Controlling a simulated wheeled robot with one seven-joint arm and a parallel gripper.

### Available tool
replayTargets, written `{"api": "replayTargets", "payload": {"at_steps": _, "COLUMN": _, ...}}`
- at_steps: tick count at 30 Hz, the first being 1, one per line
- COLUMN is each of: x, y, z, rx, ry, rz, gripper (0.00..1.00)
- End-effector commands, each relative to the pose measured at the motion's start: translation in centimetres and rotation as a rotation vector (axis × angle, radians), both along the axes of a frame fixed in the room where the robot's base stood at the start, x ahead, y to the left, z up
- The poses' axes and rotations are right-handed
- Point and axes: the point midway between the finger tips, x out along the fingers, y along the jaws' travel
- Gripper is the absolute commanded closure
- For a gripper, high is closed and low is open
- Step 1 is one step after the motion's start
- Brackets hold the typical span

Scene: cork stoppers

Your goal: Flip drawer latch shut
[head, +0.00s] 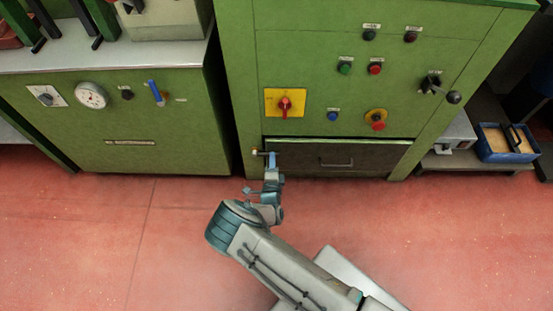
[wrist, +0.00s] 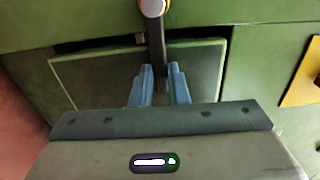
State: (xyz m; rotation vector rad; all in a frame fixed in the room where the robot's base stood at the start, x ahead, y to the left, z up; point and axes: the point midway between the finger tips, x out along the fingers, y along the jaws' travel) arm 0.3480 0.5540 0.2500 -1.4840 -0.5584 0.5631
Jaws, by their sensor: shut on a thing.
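The dark drawer front (head: 375,155) sits low in the green machine, with a bar handle at its middle. It looks flush, though I cannot tell exactly. The latch (head: 257,153) is at the drawer's upper left corner, its light round end pointing left. In the wrist view the latch is a dark bar (wrist: 156,45) with a pale round end, lying across an edge of the panel. My gripper (wrist: 161,72) has its blue fingers on both sides of this bar, shut on it. In the head view my gripper (head: 271,158) hides part of the latch and the drawer's left end.
A yellow plate with a red rotary switch (head: 285,103) is just above the latch. Buttons and a black-knobbed lever (head: 436,87) are higher up. Another green cabinet (head: 130,120) stands left, across a dark gap. The red floor (head: 110,240) in front is clear.

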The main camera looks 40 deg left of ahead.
Motion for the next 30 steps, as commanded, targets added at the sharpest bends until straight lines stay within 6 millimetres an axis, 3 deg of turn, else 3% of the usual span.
{"api": "replayTargets", "payload": {"at_steps": 7, "x": 0.0, "y": 0.0, "z": -0.1, "rx": 0.002, "ry": 0.005, "rz": -0.002, "gripper": 1.00}}
{"api": "replayTargets", "payload": {"at_steps": 8, "x": 0.0, "y": 0.0, "z": -0.1, "rx": 0.002, "ry": 0.005, "rz": -0.002, "gripper": 0.77}}
{"api": "replayTargets", "payload": {"at_steps": 9, "x": 0.0, "y": 0.0, "z": -0.1, "rx": 0.002, "ry": 0.005, "rz": -0.002, "gripper": 0.66}}
{"api": "replayTargets", "payload": {"at_steps": 10, "x": 0.0, "y": 0.0, "z": -0.1, "rx": 0.002, "ry": 0.005, "rz": -0.002, "gripper": 0.64}}
{"api": "replayTargets", "payload": {"at_steps": 20, "x": -0.2, "y": -0.3, "z": 0.0, "rx": 0.000, "ry": 0.003, "rz": -0.002, "gripper": 0.64}}
{"api": "replayTargets", "payload": {"at_steps": 30, "x": -5.0, "y": -4.3, "z": 0.2, "rx": -0.003, "ry": 0.004, "rz": 0.000, "gripper": 0.64}}
